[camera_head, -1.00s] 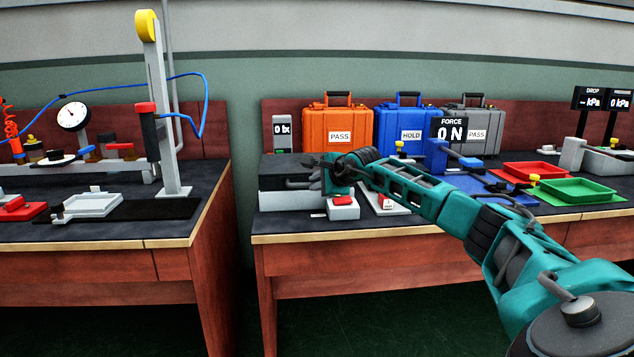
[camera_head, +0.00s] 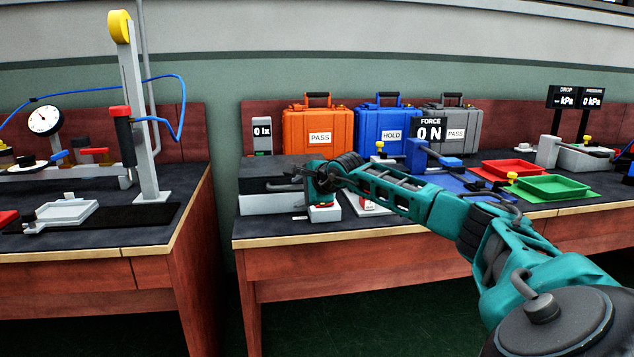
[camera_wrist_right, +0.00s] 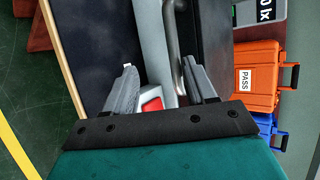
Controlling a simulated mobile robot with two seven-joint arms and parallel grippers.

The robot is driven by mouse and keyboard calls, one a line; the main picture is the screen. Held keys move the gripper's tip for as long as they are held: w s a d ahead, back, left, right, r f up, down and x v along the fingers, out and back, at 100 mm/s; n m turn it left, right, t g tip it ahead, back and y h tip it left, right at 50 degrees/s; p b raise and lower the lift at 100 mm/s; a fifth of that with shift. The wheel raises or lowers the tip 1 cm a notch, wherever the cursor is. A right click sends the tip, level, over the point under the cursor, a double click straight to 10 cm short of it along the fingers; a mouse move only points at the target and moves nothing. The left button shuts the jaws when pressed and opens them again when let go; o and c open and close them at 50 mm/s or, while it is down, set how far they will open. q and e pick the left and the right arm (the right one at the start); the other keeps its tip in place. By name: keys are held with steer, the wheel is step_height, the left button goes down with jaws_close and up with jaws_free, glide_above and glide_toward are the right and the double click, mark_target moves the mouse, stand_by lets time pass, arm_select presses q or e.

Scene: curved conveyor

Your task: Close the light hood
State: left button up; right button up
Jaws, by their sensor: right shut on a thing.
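The light hood box stands at the left end of the right bench, with a grey base (camera_head: 268,205) and a dark upper part (camera_head: 258,185). How far the hood is open is hard to tell. In the right wrist view, its dark panel (camera_wrist_right: 212,45) lies beside a curved grey handle (camera_wrist_right: 173,42). My right gripper (camera_head: 298,178) reaches the front right of the box. My left gripper is not in view.
A white block with a red button (camera_head: 323,211) stands under my right wrist. A lux display (camera_head: 262,131) reading 0 lx stands behind the box. Orange (camera_head: 318,120), blue (camera_head: 375,118) and grey (camera_head: 448,118) cases line the back. A gap separates the two benches.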

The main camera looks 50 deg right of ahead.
steer(key=v, duration=1.1)
steer(key=shift+s+r, duration=0.15)
steer(key=shift+s, duration=0.05)
steer(key=shift+a, duration=0.1)
